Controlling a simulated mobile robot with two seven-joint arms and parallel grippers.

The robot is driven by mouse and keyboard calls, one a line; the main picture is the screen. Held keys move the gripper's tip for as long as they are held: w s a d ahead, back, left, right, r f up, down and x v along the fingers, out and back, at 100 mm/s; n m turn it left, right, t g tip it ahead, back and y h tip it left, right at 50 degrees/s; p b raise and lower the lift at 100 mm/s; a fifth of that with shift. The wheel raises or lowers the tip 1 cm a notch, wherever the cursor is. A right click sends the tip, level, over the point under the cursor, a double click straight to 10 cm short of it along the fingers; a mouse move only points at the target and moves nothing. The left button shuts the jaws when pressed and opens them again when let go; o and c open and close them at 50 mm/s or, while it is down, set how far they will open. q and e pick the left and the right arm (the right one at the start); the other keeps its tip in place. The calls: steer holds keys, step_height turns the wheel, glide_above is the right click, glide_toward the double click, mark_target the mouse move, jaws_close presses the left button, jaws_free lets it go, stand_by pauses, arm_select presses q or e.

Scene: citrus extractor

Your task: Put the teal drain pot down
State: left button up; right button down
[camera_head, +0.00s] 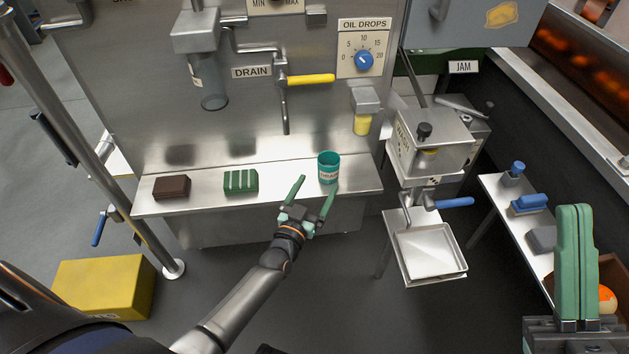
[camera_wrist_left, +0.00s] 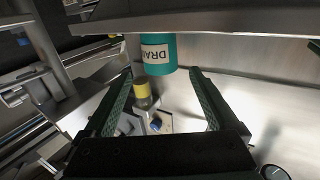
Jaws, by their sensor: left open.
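The teal drain pot (camera_head: 329,169) stands upright on the steel shelf (camera_head: 290,183), near its right end, with a white label on its side. My left gripper (camera_head: 314,188) is open in front of the pot, its green fingers pointing at it. In the left wrist view the pot (camera_wrist_left: 158,55) shows its DRAIN label ahead, between the lines of the two open fingers (camera_wrist_left: 161,80), which do not clasp it. My right gripper (camera_head: 576,210) is at the right edge, its green fingers together with nothing visible between them.
A green striped block (camera_head: 240,181) and a brown block (camera_head: 172,187) lie on the shelf left of the pot. The drain tap with its yellow handle (camera_head: 311,79) is above. A press with a white tray (camera_head: 430,250) stands to the right. The shelf between striped block and pot is clear.

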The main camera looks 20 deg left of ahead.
arm_select(q)
steer(key=s+d+r+m+t+h, duration=0.1)
steer(key=s+d+r+m+h, duration=0.2)
steer(key=s+r, duration=0.4)
steer(key=s+d+r+m+t+h, duration=0.1)
steer(key=s+d+r+m+h, duration=0.2)
steer(key=r, duration=1.4)
steer(key=s+d+r+m+t+h, duration=0.1)
steer(key=s+d+r+m+h, duration=0.2)
steer(key=s+r+m+h, duration=0.3)
steer(key=s+r+h, duration=0.3)
steer(key=s+r, duration=0.3)
steer(key=s, duration=0.1)
steer(key=shift+s+r+m+t+h, duration=0.2)
steer(key=shift+r+m+t+h, duration=0.1)
steer(key=shift+r+t+h, duration=0.1)
